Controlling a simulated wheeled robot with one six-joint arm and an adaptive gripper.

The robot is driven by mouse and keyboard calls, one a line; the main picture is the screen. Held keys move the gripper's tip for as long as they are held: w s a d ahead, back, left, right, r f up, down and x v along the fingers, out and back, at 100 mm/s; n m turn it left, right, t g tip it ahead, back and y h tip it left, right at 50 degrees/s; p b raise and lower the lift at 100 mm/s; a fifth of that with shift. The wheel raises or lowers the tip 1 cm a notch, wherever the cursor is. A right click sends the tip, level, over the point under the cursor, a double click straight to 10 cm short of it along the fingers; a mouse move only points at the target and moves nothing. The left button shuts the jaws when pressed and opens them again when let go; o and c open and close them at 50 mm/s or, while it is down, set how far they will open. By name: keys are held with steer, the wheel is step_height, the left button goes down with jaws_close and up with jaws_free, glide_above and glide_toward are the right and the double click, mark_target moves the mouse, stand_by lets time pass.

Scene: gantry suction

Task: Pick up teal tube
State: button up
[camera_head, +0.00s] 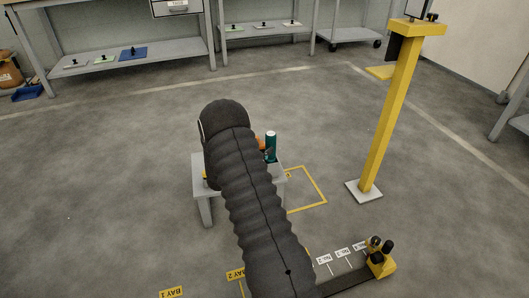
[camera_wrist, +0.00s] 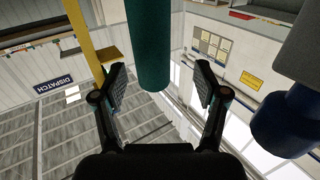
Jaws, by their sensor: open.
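The teal tube (camera_head: 270,147) stands upright at the right side of a small grey table in the head view, just beside my dark ribbed arm, with a pale top. In the wrist view the teal tube (camera_wrist: 149,45) comes down from the top edge, and its end lies between the lines of my two fingers. My gripper (camera_wrist: 160,84) is open, with one finger on each side of the tube and visible gaps. Whether the tube is at fingertip depth I cannot tell. The head view hides my gripper behind the arm.
The small grey table (camera_head: 203,210) is partly covered by my arm. An orange thing (camera_head: 261,143) sits close beside the tube. A blue cylinder (camera_wrist: 288,122) is at the right in the wrist view. A yellow post (camera_head: 388,120) stands to the right; open floor lies around.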

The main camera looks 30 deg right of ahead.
mark_target(267, 144)
steer(key=shift+s+x, duration=0.1)
steer(key=shift+x, duration=1.2)
steer(key=shift+s+x, duration=0.15)
steer(key=shift+x, duration=1.15)
steer(key=c, duration=1.4)
